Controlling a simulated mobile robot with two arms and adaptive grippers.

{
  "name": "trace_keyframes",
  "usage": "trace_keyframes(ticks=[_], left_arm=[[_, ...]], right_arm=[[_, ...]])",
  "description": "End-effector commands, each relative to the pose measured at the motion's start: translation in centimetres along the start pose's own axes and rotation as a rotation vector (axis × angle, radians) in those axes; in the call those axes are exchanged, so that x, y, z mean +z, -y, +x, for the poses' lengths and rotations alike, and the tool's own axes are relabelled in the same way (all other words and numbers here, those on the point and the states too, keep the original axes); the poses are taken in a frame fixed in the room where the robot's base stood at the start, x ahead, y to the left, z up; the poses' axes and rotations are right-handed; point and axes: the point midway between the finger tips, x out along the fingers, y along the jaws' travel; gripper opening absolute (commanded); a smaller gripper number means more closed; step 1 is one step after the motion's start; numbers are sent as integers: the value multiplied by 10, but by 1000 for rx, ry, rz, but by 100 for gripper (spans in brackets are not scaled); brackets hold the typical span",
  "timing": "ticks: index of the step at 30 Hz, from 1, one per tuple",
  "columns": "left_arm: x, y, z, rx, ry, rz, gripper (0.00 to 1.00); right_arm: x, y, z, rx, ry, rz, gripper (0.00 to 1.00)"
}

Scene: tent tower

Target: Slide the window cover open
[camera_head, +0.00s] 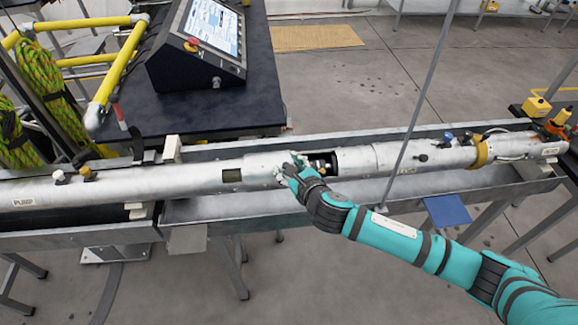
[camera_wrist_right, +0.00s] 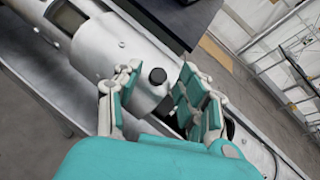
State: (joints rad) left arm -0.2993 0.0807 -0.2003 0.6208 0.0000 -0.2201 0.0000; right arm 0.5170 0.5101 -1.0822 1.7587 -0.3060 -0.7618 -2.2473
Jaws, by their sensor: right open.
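The window cover (camera_head: 262,165) is a silvery sleeve around a long metal tube. It also shows in the wrist view (camera_wrist_right: 110,50), with a small black knob (camera_wrist_right: 158,76) standing up from it. To the right of the sleeve, a dark opening (camera_head: 334,160) in the tube shows some parts inside. My right gripper (camera_head: 290,170) is at the sleeve's right end. In the wrist view its open fingers (camera_wrist_right: 158,88) stand on either side of the knob. I cannot tell whether they touch it. The hand hides part of the opening. My left gripper is not in view.
The tube lies in a long metal trough (camera_head: 205,212) on stands. A thin upright rod (camera_head: 420,90) crosses in front of the tube to the right. A control box with a screen (camera_head: 205,45) stands on a dark table behind. Yellow rails and green rope are at left.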

Motion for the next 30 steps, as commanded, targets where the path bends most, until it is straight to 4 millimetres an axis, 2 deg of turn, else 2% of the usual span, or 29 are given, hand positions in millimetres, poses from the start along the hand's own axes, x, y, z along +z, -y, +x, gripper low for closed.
trace_keyframes(ticks=[4, 8, 15, 21, 25, 30], left_arm=[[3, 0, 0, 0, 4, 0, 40], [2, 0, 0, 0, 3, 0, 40], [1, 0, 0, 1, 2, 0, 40], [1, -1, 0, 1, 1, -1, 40], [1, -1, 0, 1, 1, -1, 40], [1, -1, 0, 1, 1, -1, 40]], right_arm=[[0, 0, -4, 1, 1, 0, 41], [0, 0, -20, 1, 1, -2, 41], [-1, 0, -72, 1, -1, 0, 41], [-1, 0, -106, 1, -1, 0, 41], [-1, 0, -117, 1, 0, 1, 41], [0, 1, -120, 0, 0, 0, 41]])
